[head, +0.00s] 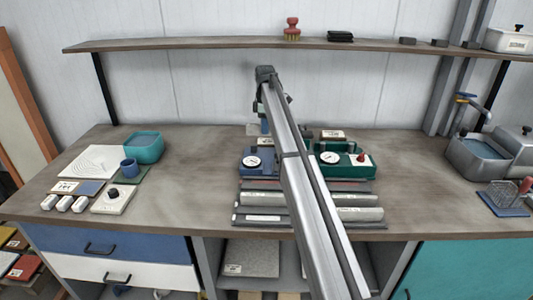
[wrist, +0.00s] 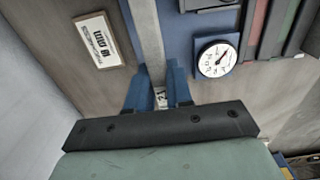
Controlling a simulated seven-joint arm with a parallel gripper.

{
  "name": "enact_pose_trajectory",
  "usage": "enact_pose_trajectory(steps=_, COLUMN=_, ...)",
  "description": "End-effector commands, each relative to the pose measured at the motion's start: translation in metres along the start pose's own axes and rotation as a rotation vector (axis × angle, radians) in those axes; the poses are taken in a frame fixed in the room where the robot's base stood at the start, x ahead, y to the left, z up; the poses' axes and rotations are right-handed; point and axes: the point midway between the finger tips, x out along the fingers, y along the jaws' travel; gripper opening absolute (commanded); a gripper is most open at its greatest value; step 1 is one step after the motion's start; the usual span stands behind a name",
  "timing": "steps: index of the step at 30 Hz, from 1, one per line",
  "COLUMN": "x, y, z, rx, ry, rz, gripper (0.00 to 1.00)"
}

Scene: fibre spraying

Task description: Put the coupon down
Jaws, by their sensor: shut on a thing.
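My gripper (wrist: 160,85) has blue fingers, shut on a grey strip-like coupon (wrist: 151,30) with a small number label between the fingers. The coupon runs away from the fingers beside a blue device (wrist: 183,40) with a round white dial (wrist: 216,58). I cannot tell whether the coupon touches the device or the bench. In the head view the blue device (head: 258,162) stands mid-bench, left of a green device (head: 345,162) with a dial. My arm hangs over this spot and hides much of the fingers and coupon there.
A white placard (wrist: 99,41) lies beside the coupon. Long grey bars (head: 262,213) lie before the devices. A grey sink unit (head: 483,156) stands right. Bare bench (head: 190,175) lies left of the devices.

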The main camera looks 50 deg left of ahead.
Motion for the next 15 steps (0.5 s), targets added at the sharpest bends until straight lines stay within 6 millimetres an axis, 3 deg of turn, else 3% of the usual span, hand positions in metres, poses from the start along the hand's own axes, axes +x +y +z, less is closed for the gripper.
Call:
enact_pose_trajectory(steps=5, x=-0.015, y=-0.043, z=-0.01, rx=-0.018, ry=0.003, rz=0.013, gripper=0.0)
enact_pose_trajectory(steps=15, x=-0.01, y=-0.147, z=0.0, rx=-0.025, ry=0.005, rz=0.021, gripper=0.0)
